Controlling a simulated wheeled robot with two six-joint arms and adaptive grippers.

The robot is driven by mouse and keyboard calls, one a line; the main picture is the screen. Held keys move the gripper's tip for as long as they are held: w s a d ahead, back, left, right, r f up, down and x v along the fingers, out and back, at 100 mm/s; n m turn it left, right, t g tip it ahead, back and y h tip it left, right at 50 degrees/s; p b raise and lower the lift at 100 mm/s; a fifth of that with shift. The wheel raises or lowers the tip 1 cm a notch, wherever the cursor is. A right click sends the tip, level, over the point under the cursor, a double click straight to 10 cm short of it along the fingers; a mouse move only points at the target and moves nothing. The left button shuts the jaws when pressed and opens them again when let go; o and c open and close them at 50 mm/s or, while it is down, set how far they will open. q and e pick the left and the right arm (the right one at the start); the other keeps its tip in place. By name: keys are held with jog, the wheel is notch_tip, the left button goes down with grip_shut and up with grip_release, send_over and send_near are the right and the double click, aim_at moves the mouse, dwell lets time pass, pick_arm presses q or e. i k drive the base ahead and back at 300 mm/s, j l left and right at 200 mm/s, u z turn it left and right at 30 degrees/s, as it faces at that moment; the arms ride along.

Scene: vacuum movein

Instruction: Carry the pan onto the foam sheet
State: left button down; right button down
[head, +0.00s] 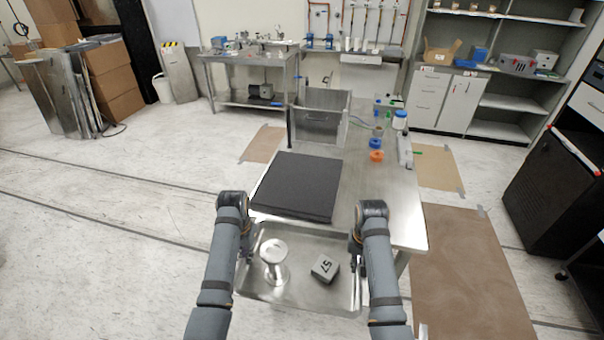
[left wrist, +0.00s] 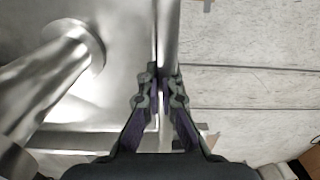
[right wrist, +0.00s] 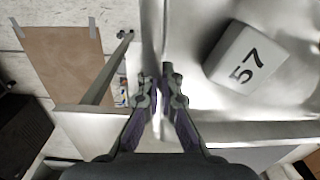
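The pan (head: 307,297) is a shiny shallow metal tray in front of the table, just short of the foam sheet. A metal spool-shaped piece (head: 274,262) stands in its left part, and a grey block marked 57 (head: 325,268) lies in its right part. My left gripper (left wrist: 160,75) is shut on the pan's left rim. My right gripper (right wrist: 160,75) is shut on its right rim. The foam sheet (head: 297,185) is a dark grey square slab lying bare on the near part of the metal table.
The metal table (head: 402,205) has a clear strip right of the foam. An open metal box (head: 322,118) stands behind the foam.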

aim_at(301, 179)
jog(key=i, duration=1.4)
